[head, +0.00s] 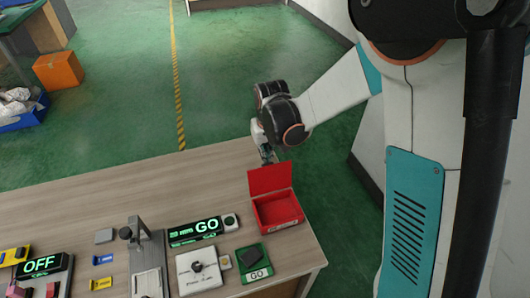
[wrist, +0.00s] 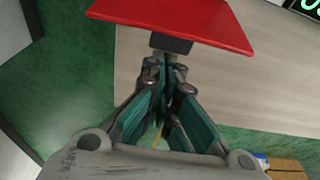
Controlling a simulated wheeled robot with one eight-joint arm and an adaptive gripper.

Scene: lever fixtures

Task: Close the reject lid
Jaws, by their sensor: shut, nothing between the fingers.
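The reject box (head: 279,212) is a small red box near the right end of the table. Its red lid (head: 270,178) stands open, raised at the box's far side. In the wrist view the lid (wrist: 180,20) fills the top middle, with a dark block at its lower edge. My gripper (head: 267,155) is behind the lid on its far side, partly hidden in the head view. In the wrist view my gripper (wrist: 166,62) is shut and empty, its fingertips right at the dark block. I cannot tell whether they touch it.
The wooden table (head: 120,200) holds a lit GO display (head: 203,229), a green GO unit (head: 252,262), a white knob panel (head: 200,270), a grey lever stand (head: 145,260) and an OFF display (head: 43,266). The table's far side is mostly bare.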

